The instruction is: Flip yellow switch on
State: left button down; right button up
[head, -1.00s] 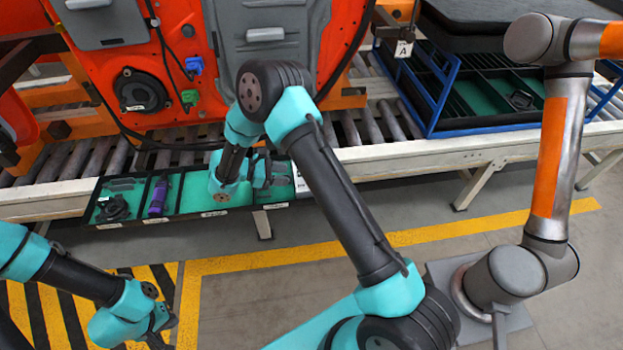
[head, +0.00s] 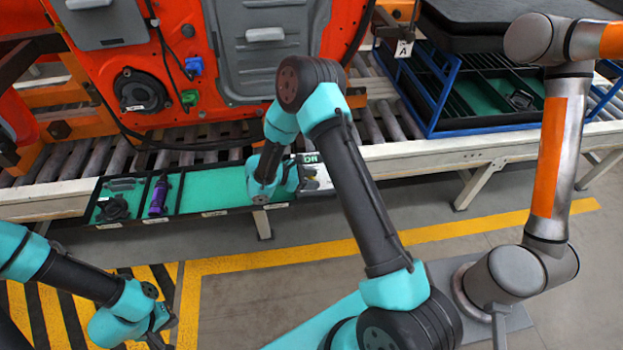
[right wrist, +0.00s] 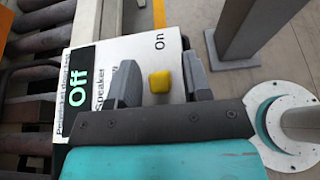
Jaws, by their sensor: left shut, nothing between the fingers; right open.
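The switch box (right wrist: 130,45) is white in the right wrist view. Its black display (right wrist: 80,85) reads "Off" in green, and an "On" label is printed on the panel. The yellow switch (right wrist: 160,83) stands on this panel. My right gripper (right wrist: 160,88) is open, with one finger on each side of the switch in the picture and gaps visible; its height above the panel is unclear. In the head view the right gripper (head: 291,180) is at the box (head: 318,180), and the switch is hidden. My left gripper (head: 166,322) is shut and empty at the lower left.
A green-lined tray (head: 222,187) beside the roller conveyor (head: 88,160) holds a black part (head: 112,207) and a purple tool (head: 158,195). An orange door (head: 180,45) stands behind. A blue-framed rack (head: 440,95) is at the right, and a grey-orange arm (head: 548,160) stands nearby.

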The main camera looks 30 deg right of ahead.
grip_shut()
jog(key=shift+d, duration=0.1)
dwell(0.4)
jog(key=y, duration=0.1)
jog(key=d+t+y, duration=0.1)
jog(key=y, duration=0.3)
jog(key=shift+s+d+r+t, duration=0.2)
jog(key=shift+s+d+t, duration=0.1)
jog(key=shift+t, duration=0.1)
jog(key=y, duration=0.1)
jog(key=t+y, duration=0.1)
jog(key=y, duration=0.1)
jog(key=d+y, duration=0.1)
jog(key=shift+s+f+t, duration=0.25)
jog(key=shift+t, duration=0.15)
jog(key=shift+y, duration=0.3)
grip_release()
